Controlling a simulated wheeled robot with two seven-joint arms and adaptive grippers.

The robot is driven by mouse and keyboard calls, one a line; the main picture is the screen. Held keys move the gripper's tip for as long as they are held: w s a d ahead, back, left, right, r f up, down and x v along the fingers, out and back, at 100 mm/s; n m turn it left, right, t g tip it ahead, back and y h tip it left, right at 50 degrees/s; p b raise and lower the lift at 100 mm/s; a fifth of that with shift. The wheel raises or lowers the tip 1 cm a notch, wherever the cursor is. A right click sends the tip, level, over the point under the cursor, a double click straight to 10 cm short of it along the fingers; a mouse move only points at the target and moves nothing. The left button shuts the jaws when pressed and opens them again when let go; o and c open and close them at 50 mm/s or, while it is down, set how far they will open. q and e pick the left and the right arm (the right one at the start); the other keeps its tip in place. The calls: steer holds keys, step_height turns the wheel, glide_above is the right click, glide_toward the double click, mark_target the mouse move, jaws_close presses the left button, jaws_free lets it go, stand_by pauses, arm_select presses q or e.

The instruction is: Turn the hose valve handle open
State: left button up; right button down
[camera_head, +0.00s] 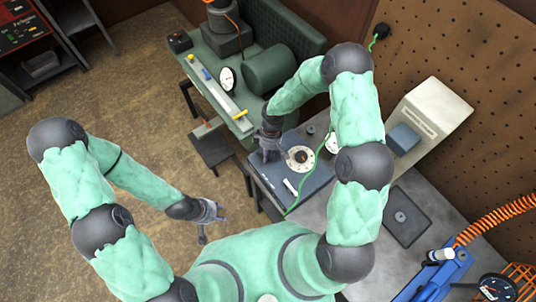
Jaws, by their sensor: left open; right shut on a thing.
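An orange coiled hose (492,217) hangs at the right edge and runs down to a blue device (428,280) with a pale cylindrical fitting (440,254). I cannot make out which part there is the valve handle. My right gripper (268,156) is far from it, at the left end of a blue-grey plate (309,181) on the bench. It is shut on a small part there, which the fingers mostly hide. My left gripper (217,211) is open, left of the bench and over the floor.
The grey bench (352,227) carries a round white dial (300,159), a dark square plate (410,215) and a pale sloped box (430,115). A thin green cable (306,188) crosses the blue-grey plate. A green machine (270,70) stands behind.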

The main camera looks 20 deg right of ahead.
steer(key=n, duration=0.4)
steer(key=n+h+b, duration=0.1)
steer(key=n, duration=0.1)
steer(key=shift+w+a+n+g, duration=0.1)
steer(key=shift+w+n+g, duration=0.2)
steer(key=shift+w, duration=0.05)
steer(key=n, duration=0.2)
steer(key=n+h, duration=0.1)
steer(key=n, duration=0.2)
steer(key=shift+w+a, duration=0.15)
steer(key=shift+a, duration=0.05)
steer(key=shift+n, duration=0.4)
steer(key=c, duration=1.1)
jaws_free()
steer(key=r, duration=0.4)
steer(key=w+r, duration=0.1)
steer(key=r, duration=0.3)
steer(key=w+r, duration=0.1)
steer(key=r, duration=0.2)
steer(key=shift+w+a+r, duration=0.1)
steer(key=shift+a+r, duration=0.3)
